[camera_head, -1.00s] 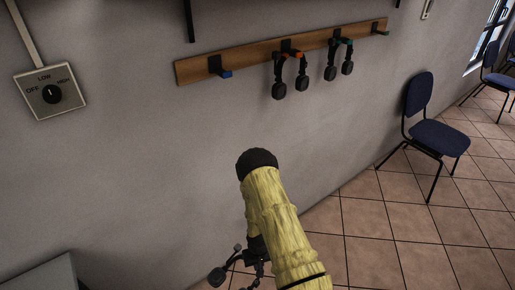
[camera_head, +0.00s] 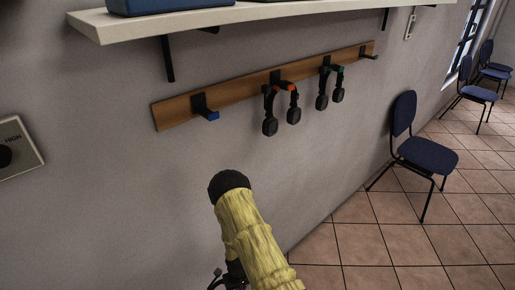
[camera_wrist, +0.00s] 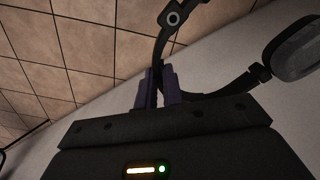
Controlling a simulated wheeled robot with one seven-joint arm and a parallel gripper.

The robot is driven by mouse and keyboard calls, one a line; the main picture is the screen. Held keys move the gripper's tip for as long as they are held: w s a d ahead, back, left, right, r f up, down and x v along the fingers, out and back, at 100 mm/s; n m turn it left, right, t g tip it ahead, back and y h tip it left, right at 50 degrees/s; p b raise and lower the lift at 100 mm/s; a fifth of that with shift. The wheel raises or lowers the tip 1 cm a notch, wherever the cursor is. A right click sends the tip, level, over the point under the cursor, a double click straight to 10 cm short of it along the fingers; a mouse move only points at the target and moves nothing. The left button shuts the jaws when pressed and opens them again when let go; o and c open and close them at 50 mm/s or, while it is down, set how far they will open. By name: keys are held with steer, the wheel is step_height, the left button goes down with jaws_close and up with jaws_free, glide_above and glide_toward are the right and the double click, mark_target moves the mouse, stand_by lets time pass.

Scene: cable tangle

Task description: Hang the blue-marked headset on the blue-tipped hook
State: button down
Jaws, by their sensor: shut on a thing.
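The blue-tipped hook (camera_head: 209,115) is at the left end of a wooden wall rail (camera_head: 235,92) and holds nothing. In the wrist view my gripper (camera_wrist: 159,88) is shut on the dark band of a headset (camera_wrist: 205,95). One ear cup (camera_wrist: 295,48) shows at the upper right. No blue mark can be made out on it. In the head view my yellow-sleeved arm stands below the rail, apart from the hook. The gripper and held headset are mostly cut off at the bottom edge there.
One headset (camera_head: 270,126) hangs on the orange-tipped hook and another (camera_head: 322,101) on the teal-tipped hook. A white shelf (camera_head: 260,17) juts out above the rail. A blue chair (camera_head: 428,155) stands at right.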

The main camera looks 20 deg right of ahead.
steer(key=w+d+r+n+t+h+p, duration=0.1)
steer(key=w+d+r+n+t+p, duration=0.2)
steer(key=r, duration=0.8)
steer(key=w+d+r+n+t, duration=0.25)
steer(key=w+r, duration=0.25)
steer(key=r, duration=0.6)
steer(key=w+d+r+n+t+h+p, duration=0.1)
steer(key=w+d+r+n+t+p, duration=0.2)
steer(key=r, duration=0.7)
steer(key=s+r+n+t+y+p, duration=0.1)
steer(key=s+r+n+t+y, duration=0.2)
steer(key=r, duration=1.3)
steer(key=s+r+n+t+y+p, duration=0.2)
steer(key=s+r+n+t+y, duration=0.1)
steer(key=r, duration=1.4)
steer(key=shift+s+d+r+t+y, duration=0.25)
steer(key=shift+s+t+y, duration=0.55)
steer(key=shift+s+t, duration=0.4)
steer(key=shift+w+p, duration=0.1)
steer(key=shift+p, duration=0.2)
